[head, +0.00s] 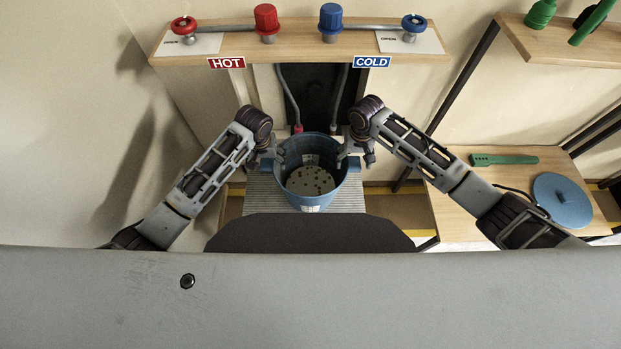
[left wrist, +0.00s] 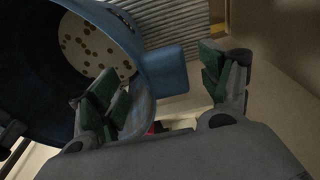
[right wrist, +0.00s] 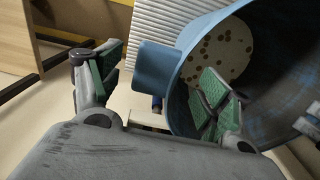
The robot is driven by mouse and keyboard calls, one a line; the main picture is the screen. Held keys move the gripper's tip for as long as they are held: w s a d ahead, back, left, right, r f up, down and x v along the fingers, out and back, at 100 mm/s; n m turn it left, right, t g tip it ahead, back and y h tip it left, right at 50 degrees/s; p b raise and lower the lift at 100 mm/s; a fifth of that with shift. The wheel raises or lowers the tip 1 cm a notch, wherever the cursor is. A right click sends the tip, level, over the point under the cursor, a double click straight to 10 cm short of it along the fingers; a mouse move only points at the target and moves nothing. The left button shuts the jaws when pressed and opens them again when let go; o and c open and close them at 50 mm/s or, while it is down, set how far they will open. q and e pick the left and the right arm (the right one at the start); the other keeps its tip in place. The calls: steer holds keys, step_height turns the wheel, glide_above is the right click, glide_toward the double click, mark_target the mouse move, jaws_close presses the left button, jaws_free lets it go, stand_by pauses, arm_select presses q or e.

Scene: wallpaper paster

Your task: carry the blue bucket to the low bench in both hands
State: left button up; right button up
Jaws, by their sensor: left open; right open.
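The blue bucket (head: 327,184) stands upright on a ribbed grey surface (head: 262,196), below the hot and cold taps. A pale, dark-spotted disc shows inside it. Square blue lugs jut from its two sides. My left gripper (head: 275,154) is open at its left side. In the left wrist view (left wrist: 163,88) one finger overlaps the bucket's mouth and the other is outside, with the lug (left wrist: 165,72) between. My right gripper (head: 350,154) is open at the right side, likewise straddling a lug (right wrist: 155,68). Contact is unclear. A low wooden bench top (head: 462,210) lies at right.
A blue round lid (head: 562,200) and a green tool (head: 504,159) lie on the right bench top. A tap shelf (head: 300,44) overhangs behind the bucket, with two hoses hanging down. An upper shelf (head: 560,45) holds green items. A wall closes off the left.

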arm_select(q)
steer(key=shift+w+f, duration=0.15)
steer(key=shift+f, duration=0.85)
arm_select(e)
steer(key=shift+f, duration=1)
arm_select(q)
jaws_close()
arm_select(e)
jaws_close()
arm_select(q)
steer(key=shift+w, duration=0.1)
arm_select(e)
steer(key=shift+r, duration=0.1)
